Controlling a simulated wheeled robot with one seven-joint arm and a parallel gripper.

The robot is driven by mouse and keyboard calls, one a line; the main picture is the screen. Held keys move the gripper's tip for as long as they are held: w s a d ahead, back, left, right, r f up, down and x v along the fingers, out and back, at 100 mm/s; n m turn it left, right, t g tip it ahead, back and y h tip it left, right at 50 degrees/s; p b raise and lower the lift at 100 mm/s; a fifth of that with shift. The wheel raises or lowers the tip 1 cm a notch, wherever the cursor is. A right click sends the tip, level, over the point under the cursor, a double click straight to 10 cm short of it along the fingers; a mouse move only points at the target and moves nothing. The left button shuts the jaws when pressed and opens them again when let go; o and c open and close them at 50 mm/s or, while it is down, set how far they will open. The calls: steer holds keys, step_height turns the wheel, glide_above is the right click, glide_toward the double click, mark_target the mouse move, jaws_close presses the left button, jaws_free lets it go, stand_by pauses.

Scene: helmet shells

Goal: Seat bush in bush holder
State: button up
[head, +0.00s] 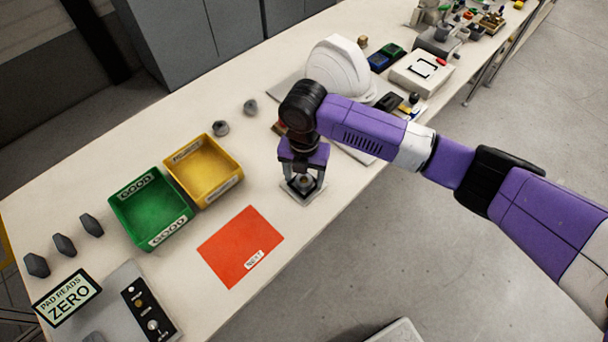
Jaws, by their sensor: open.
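A grey, square bush holder (295,200) lies on the bench near the middle of the view. A small, dull, round piece that looks like the bush (304,183) shows at the holder's centre, between my fingers. I cannot tell from here whether it sits fully down in the holder. My gripper (303,180) points straight down over the holder, with its fingers open on either side of the bush. The fingers and purple gripper body hide part of the holder and the bush's upper part.
Left of the holder are a yellow bin (224,190), a green bin (133,228) and an orange-red mat (217,258). A white helmet shell (338,68) stands behind my gripper. Two grey knobs (221,128) lie behind the yellow bin. The bench's front edge is close by.

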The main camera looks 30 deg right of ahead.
step_height(320, 180, up, 8)
steer(key=shift+b, duration=0.4)
steer(key=shift+f, duration=0.1)
